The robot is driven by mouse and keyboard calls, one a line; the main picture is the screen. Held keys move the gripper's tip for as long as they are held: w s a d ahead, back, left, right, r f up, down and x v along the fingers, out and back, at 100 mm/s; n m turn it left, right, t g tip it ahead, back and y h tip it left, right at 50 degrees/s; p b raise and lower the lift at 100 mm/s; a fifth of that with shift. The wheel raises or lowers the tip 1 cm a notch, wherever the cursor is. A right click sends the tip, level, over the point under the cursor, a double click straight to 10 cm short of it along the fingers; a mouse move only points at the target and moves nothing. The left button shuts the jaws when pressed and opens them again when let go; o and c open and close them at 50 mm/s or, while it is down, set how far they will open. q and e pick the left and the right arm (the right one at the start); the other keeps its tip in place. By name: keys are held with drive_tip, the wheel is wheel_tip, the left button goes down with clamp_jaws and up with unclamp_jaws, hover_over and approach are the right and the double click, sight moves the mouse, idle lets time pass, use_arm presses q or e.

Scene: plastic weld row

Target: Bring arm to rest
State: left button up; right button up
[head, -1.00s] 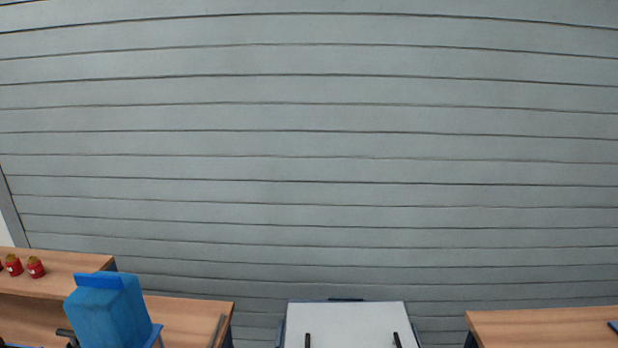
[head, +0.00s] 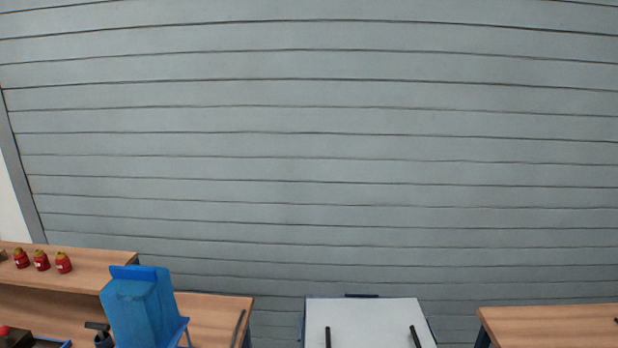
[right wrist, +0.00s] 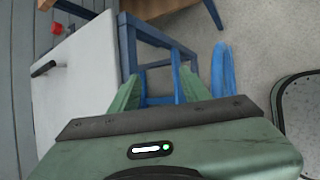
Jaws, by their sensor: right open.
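My right gripper (right wrist: 160,92) shows in the right wrist view, with its two green fingers spread apart and nothing between them. It is above the floor, beside a white-topped table or cart (right wrist: 85,75) and over a blue frame with legs (right wrist: 130,50). Neither gripper shows in the head view. My left gripper is out of sight.
In the head view, a white panel (head: 365,318) with two black handles stands low at the centre. A wooden bench (head: 210,310) with a blue machine (head: 135,305) and red jars (head: 63,262) stands left. Another wooden bench (head: 550,322) stands right.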

drive_tip(key=s+r+m+g+y, duration=0.1)
drive_tip(key=s+r+m+y, duration=0.2)
drive_tip(key=s+m, duration=0.4)
drive_tip(key=s+r+m+g+y, duration=0.1)
drive_tip(key=s+r+m+y, duration=0.15)
drive_tip(key=s+m, duration=0.5)
wheel_tip(320, 180, down, 28)
drive_tip(key=s, duration=0.1)
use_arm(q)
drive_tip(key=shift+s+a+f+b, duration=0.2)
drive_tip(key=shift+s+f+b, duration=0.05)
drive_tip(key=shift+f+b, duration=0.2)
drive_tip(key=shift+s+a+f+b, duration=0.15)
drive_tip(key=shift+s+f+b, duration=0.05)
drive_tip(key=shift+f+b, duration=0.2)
use_arm(e)
drive_tip(key=s+d+f+g, duration=0.2)
drive_tip(key=s+f, duration=1.3)
drive_tip(key=s, duration=0.2)
drive_tip(key=shift+d+f+y, duration=0.2)
drive_tip(key=shift+f+y, duration=0.15)
